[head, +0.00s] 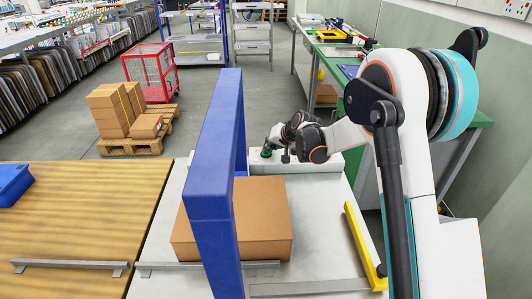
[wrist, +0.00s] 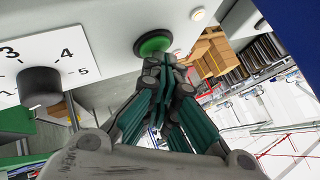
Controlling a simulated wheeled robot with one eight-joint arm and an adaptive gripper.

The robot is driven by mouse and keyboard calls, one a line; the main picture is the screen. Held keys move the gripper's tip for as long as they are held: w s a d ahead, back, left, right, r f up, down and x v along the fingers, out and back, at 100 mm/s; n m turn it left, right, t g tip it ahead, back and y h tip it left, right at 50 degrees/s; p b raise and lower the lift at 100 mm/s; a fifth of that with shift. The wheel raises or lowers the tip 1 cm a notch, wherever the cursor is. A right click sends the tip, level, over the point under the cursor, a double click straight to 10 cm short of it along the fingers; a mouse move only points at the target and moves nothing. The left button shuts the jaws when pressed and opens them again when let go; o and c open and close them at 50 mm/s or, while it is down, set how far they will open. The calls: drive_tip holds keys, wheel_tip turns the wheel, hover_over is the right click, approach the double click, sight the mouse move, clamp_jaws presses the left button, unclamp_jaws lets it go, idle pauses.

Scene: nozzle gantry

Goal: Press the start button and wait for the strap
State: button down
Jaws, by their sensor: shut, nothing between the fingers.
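The green start button (wrist: 153,42) sits in a dark ring on a pale panel in the wrist view. My gripper (wrist: 160,62) is shut and empty. Its fingertips overlap the lower edge of the button in the picture; I cannot tell whether they touch it. In the head view my gripper (head: 268,150) is at the white control box (head: 318,163) behind the carton. A cardboard carton (head: 263,222) lies under the blue strapping arch (head: 213,190). No strap shows around the visible part of the carton; the arch hides some of it.
A black knob (wrist: 40,84) with a numbered dial is left of the button, and a small round white part (wrist: 198,14) is to its right. A yellow rail (head: 362,245) runs along the right of the machine top. A wooden-topped table (head: 75,220) adjoins on the left.

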drive_tip(key=shift+r+p, duration=0.55)
drive_tip(key=shift+r, duration=0.4)
drive_tip(key=shift+r+p, duration=1.45)
drive_tip(key=shift+r, duration=1.05)
